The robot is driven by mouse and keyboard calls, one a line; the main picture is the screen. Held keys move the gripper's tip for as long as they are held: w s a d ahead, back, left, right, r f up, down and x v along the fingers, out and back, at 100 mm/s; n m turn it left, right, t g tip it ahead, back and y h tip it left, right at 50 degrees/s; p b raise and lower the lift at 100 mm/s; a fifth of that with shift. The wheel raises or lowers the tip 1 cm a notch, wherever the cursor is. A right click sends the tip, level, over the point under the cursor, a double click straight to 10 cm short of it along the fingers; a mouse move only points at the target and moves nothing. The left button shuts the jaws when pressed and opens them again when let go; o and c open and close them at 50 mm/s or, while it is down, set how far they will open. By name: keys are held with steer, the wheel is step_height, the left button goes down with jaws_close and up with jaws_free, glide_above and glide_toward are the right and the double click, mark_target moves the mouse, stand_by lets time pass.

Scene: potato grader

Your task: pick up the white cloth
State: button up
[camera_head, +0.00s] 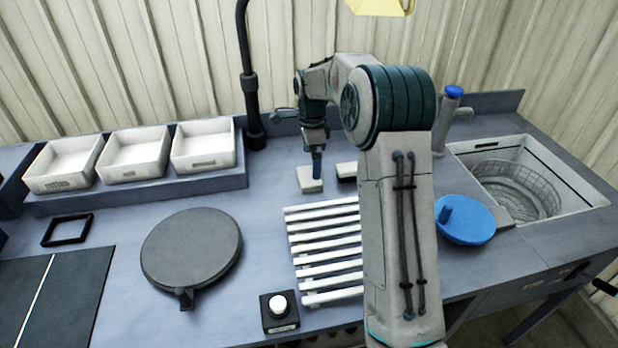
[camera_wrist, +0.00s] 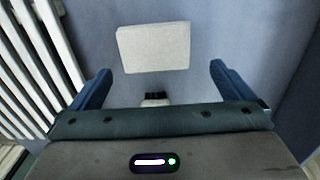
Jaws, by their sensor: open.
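The white cloth (camera_wrist: 153,48) lies flat on the grey-blue worktop in the wrist view, a pale, nearly square piece. It also shows in the head view (camera_head: 309,181), behind the white slatted rack. My gripper (camera_wrist: 158,84) is open and empty, its two blue fingers spread wide to either side of the cloth's near edge in the picture. In the head view my gripper (camera_head: 317,176) points down over the cloth, and its fingertips hide part of it. I cannot tell the exact height of the fingertips above the cloth.
A white-and-black object (camera_head: 346,171) lies just right of the cloth. The slatted rack (camera_head: 322,238) is in front. A blue lid (camera_head: 466,222) and a sink with a wire basket (camera_head: 510,187) are to the right. White bins (camera_head: 136,155) stand back left.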

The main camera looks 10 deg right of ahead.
mark_target(309, 174)
steer(key=f, duration=0.3)
steer(key=f+p, duration=0.1)
steer(key=shift+s+a+f, duration=0.15)
steer(key=shift+s+a, duration=0.1)
steer(key=shift+a, duration=0.1)
steer(key=shift+f, duration=0.5)
steer(key=c, duration=0.8)
steer(key=shift+r, duration=0.1)
steer(key=shift+w+r, duration=0.1)
steer(key=shift+r, duration=0.45)
step_height(309, 174, up, 3)
steer(key=shift+f+b, duration=0.1)
steer(key=shift+b, duration=0.35)
steer(key=d+r, duration=0.2)
steer(key=d, duration=0.1)
steer(key=w+d+r, duration=0.1)
steer(key=d+r, duration=0.1)
steer(key=d, duration=0.2)
steer(key=w+d+r, duration=0.1)
steer(key=d+r, duration=0.2)
steer(key=d, duration=0.1)
steer(key=shift+w+d+b, duration=0.1)
steer(key=shift+d+b, duration=0.15)
steer(key=shift+b, duration=0.15)
